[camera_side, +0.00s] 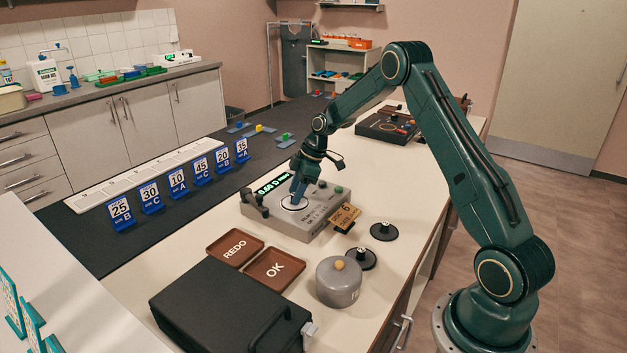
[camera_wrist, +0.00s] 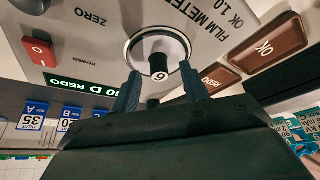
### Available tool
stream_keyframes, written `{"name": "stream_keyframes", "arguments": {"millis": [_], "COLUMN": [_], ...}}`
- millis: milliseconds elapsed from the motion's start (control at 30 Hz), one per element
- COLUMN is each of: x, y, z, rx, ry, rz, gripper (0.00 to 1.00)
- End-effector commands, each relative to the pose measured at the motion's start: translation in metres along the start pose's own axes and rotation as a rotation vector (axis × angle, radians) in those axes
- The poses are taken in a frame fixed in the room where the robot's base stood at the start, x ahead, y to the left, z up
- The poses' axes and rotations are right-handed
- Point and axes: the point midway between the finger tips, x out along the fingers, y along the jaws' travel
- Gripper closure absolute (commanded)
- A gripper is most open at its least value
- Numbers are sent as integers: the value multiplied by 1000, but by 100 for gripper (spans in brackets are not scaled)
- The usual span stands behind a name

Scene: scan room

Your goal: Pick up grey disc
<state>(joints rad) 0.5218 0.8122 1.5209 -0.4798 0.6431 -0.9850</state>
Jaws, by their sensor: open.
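The pale grey disc (camera_side: 289,205) lies on the film meter (camera_side: 322,217). In the wrist view the disc (camera_wrist: 147,43) has a dark rim and a black knob (camera_wrist: 160,66) whose white top bears a single digit, 6 or 9. My gripper (camera_side: 296,193) is above the disc with its fingers pointing down. In the wrist view my gripper (camera_wrist: 160,71) is open, one blue finger on each side of the knob, with gaps visible. Part of the disc is hidden behind the fingers in the side view.
Two black discs (camera_side: 383,231) with knobs lie right of the meter. A grey lidded pot (camera_side: 339,285), brown REDO (camera_side: 236,246) and OK (camera_side: 274,271) trays and a black case (camera_side: 225,305) stand in front. Numbered blue stands (camera_side: 150,198) line the left.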

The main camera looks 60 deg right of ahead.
Motion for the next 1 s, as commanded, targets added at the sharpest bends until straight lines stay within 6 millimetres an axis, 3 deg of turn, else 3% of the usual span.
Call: {"name": "stream_keyframes", "arguments": {"millis": [267, 500, 1000], "x": [0, 0, -9], "y": [0, 0, 1], "z": [0, 0, -4], "rx": [0, 0, 0], "ry": [0, 0, 1], "rz": [0, 0, 3], "gripper": [55, 100, 100]}}
